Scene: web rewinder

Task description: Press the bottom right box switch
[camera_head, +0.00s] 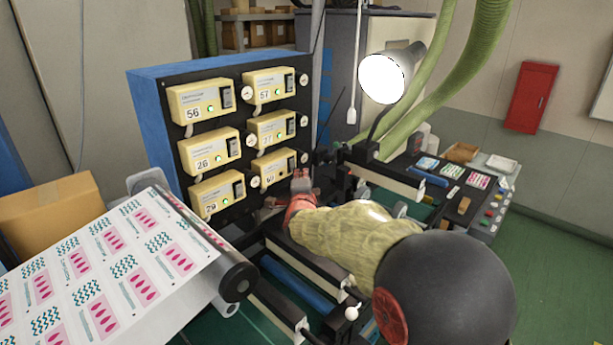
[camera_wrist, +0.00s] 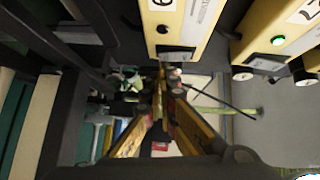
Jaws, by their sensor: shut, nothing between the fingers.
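The bottom right box (camera_head: 273,166) is pale yellow and sits in the lowest row of the right column on a black panel. Its dark switch (camera_head: 291,164) is on its right side. My gripper (camera_head: 301,181) is shut and empty, just right of and slightly below this switch in the head view. In the wrist view my gripper (camera_wrist: 166,82) has its orange fingers together at the centre. A yellow box (camera_wrist: 182,22) with a dark switch (camera_wrist: 177,54) is just above the fingertips there. I cannot tell whether they touch it.
Several similar numbered boxes, such as the middle right one (camera_head: 271,128), fill the black panel (camera_head: 233,126). Another box with a green light (camera_wrist: 278,40) is at the wrist view's upper right. A printed web roll (camera_head: 110,270) lies left; a lit lamp (camera_head: 383,80) hangs above right.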

